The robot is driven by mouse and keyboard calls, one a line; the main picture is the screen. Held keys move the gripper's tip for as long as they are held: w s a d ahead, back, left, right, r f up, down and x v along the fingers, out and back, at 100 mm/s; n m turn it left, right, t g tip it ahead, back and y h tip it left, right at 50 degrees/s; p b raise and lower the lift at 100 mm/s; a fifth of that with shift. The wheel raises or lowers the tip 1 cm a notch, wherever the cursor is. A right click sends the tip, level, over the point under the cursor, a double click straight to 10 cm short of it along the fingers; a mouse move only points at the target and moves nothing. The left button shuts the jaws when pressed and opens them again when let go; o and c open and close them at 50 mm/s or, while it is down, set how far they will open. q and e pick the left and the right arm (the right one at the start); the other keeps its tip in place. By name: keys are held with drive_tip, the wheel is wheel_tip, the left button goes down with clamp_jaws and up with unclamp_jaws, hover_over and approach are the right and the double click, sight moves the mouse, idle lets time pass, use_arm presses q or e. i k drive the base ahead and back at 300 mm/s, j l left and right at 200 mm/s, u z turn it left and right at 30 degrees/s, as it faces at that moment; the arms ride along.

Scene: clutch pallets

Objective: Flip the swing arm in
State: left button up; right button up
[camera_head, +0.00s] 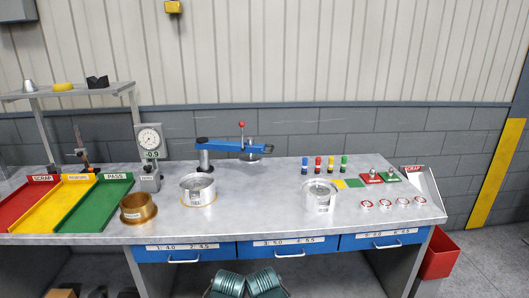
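The swing arm (230,146) is a blue horizontal bar at the back middle of the grey workbench. It sits on a dark upright post (205,161) at its left end and reaches to the right. A red ball knob (241,124) stands on a rod above it, and a round metal head hangs under its right part. A silver round fixture (198,190) stands in front of the post, and the head is not over it. A second silver round fixture (319,195) stands further right, apart from the arm.
A dial gauge (150,141) and a brass ring (137,208) stand left of the fixtures. Red, yellow and green trays (97,206) lie at the left. Coloured pegs (318,164) and round labelled discs (384,204) are at the right. The bench (258,207) is clear between the two fixtures.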

sight(203, 143)
drive_tip(key=i+l, duration=0.2)
drive_tip(key=i, duration=0.25)
drive_tip(key=i+l, duration=0.25)
drive_tip(key=i, duration=0.2)
